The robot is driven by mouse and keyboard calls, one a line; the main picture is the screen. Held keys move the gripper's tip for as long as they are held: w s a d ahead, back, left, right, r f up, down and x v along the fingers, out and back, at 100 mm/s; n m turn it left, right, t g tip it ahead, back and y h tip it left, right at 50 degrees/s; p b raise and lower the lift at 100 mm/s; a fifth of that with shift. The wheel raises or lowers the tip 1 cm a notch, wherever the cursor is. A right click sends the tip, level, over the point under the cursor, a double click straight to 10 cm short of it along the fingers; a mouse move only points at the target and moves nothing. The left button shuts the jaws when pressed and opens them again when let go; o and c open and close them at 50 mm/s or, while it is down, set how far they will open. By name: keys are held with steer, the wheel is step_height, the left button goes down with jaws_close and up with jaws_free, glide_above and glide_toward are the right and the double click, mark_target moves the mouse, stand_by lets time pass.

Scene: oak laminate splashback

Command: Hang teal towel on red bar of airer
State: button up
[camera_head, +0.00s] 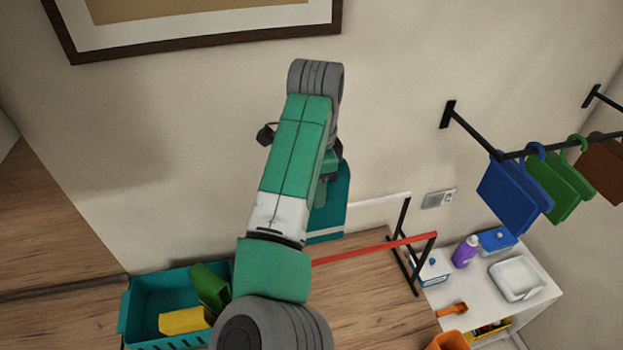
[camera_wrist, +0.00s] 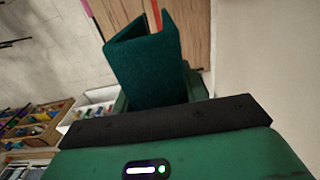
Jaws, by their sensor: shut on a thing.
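The teal towel (camera_head: 331,212) hangs folded below my gripper (camera_head: 328,178), with a pale stripe near its lower edge. My gripper is shut on it; my arm hides part of the towel and most of the jaws. In the wrist view the towel (camera_wrist: 150,65) hangs as a folded sheet beyond the gripper's dark edge. The airer's red bar (camera_head: 375,248) runs along the front of its black frame (camera_head: 404,250), its left part hidden by my arm. The towel is above and behind the red bar in the head view; I cannot tell the exact gap.
A white bar (camera_head: 375,202) lies behind the red one. A teal basket (camera_head: 124,312) with green and yellow cloths stands at lower left. Blue and green cloths (camera_head: 514,195) hang from a black wall rail at right. A white side table (camera_head: 470,285) holds small items.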

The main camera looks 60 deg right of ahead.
glide_toward(314, 262)
steer(key=shift+f+b, duration=4.15)
steer(key=shift+f, duration=2.25)
steer(key=o, duration=1.4)
step_height(314, 262, up, 8)
steer(key=shift+f+b, duration=0.1)
steer(key=shift+b, duration=0.3)
